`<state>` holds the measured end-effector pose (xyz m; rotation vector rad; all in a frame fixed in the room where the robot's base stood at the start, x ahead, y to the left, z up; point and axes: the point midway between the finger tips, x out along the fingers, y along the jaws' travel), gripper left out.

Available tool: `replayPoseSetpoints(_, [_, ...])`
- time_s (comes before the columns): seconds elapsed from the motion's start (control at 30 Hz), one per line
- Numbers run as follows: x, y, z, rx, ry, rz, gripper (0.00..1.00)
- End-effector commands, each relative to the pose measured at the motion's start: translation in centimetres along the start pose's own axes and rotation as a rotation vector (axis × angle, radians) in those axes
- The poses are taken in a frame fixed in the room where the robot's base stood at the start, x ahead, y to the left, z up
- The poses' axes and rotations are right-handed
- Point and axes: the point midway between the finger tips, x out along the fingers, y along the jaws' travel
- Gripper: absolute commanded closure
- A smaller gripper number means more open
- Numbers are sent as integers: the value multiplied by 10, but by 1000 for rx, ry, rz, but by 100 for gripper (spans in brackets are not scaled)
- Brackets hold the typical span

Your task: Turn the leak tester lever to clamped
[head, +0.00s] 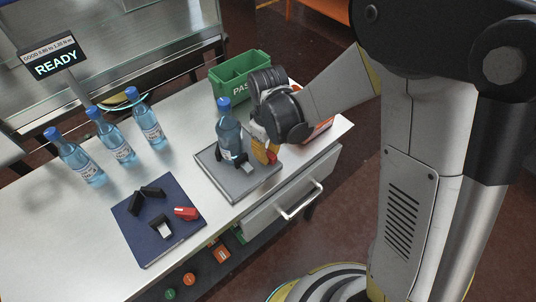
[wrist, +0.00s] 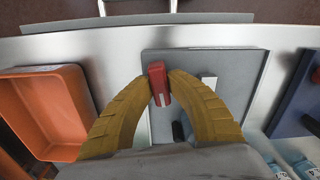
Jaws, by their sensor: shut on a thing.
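The leak tester is a grey plate (head: 235,184) on the table, with a blue-capped bottle (head: 229,132) standing upright on it. In the wrist view its plate (wrist: 212,65) shows with a red lever (wrist: 158,82) near its left edge. My gripper (wrist: 157,76) has its yellow fingers closed around the red lever, one on each side. In the head view my gripper (head: 266,152) is low beside the bottle, at the plate's right side. It largely hides the lever there. The lever's exact angle is hard to judge.
Three more bottles (head: 110,140) stand at the left. A dark blue mat (head: 139,255) holds black parts and a red one. A green bin (head: 240,72) is behind, an orange tray (wrist: 45,105) beside the tester. A sign (head: 54,60) reads READY. A drawer handle (head: 299,202) juts out in front.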

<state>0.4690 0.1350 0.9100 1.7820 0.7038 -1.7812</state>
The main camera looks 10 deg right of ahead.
Motion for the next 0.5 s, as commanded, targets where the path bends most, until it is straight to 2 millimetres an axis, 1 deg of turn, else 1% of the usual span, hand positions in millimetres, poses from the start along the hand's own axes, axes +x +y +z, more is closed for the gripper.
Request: replayPoseSetpoints(0.5, [1, 0, 0, 486, -1, 0, 100])
